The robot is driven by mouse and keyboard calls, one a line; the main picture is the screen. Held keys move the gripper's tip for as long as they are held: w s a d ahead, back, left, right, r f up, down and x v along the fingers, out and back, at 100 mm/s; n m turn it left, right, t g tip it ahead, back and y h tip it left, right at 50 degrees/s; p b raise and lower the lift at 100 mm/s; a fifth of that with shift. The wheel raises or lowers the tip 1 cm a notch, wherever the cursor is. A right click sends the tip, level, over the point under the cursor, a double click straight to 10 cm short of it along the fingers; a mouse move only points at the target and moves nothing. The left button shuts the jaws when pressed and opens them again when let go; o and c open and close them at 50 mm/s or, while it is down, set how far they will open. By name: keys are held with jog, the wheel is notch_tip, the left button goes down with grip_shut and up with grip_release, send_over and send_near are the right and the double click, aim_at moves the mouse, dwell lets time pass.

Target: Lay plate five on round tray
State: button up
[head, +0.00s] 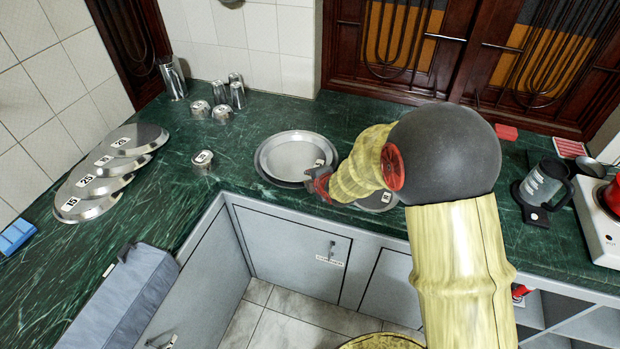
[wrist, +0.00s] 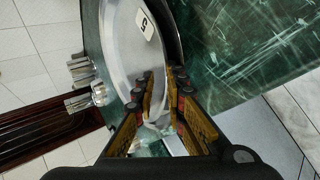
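Plate five (head: 288,156) is a shiny silver plate at the middle of the counter in the head view, with its white label near the right rim. The label reads 5 on the plate in the wrist view (wrist: 124,42). A dark round tray (head: 274,181) shows as a rim under the plate's near left side; its dark edge also shows in the wrist view (wrist: 174,42). The plate lies over the tray, slightly off centre. My gripper (head: 318,184) is at the plate's near right rim. In the wrist view its fingers (wrist: 161,80) are apart, with plate surface visible between them.
Several numbered silver plates (head: 88,207) lie overlapping at the left. Metal cups (head: 237,95) and a labelled tin (head: 204,161) stand nearby. Another labelled plate (head: 378,201) is partly hidden by my arm. A dark mug (head: 543,183) and red pot stand at the right.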

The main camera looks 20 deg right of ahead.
jog(key=shift+o, duration=0.9)
jog(key=shift+s+f, duration=0.1)
jog(key=shift+r+p, duration=0.65)
jog(key=shift+p, duration=0.1)
jog(key=s+d+r+m+g+h+p, duration=0.25)
jog(key=s+r+m, duration=0.75)
jog(key=s+r, duration=1)
jog(key=s+a+r+m, duration=0.1)
jog(key=s+r+m, duration=0.1)
jog(key=s, duration=0.3)
jog(key=s+a+r+m+g+y, duration=0.1)
jog(key=s+a+r+m, duration=0.1)
jog(key=s+m, duration=0.2)
jog(key=s+a+r+m+g, duration=0.1)
jog(key=s+r+m, duration=0.1)
jog(key=s, duration=0.5)
jog(key=shift+a+r+m+y+p, duration=0.2)
jog(key=shift+a+m+y+p, duration=0.1)
jog(key=shift+m+y+p, duration=0.1)
jog(key=shift+w, duration=0.1)
